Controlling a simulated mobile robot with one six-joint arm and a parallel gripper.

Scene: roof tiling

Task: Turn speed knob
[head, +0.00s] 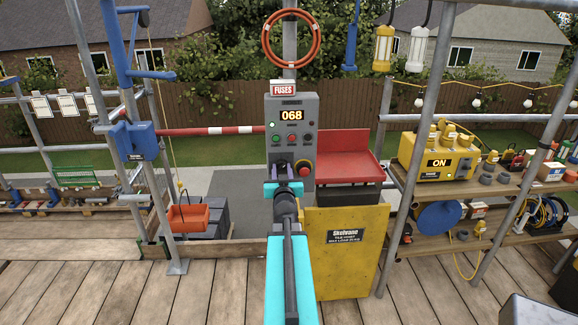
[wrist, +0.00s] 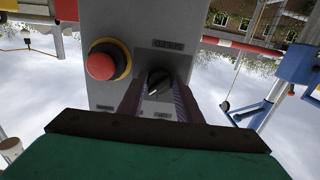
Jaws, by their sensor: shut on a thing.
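The grey control box (head: 305,118) stands in the middle of the head view, with a display reading 068, several buttons and a red emergency stop. The black speed knob (wrist: 157,82) shows in the wrist view between the two fingers of my gripper (wrist: 158,92), which are shut on it. A white pointer line marks the knob. In the head view my gripper (head: 284,172) is at the lower left of the box, and it hides the knob there.
The red emergency stop (wrist: 102,63) sits close beside the knob; it also shows in the head view (head: 304,168). A yellow hoist panel (head: 345,262) stands below right of the box. A red tray (head: 348,166) is behind it. Shelves (head: 500,185) with tools stand at right.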

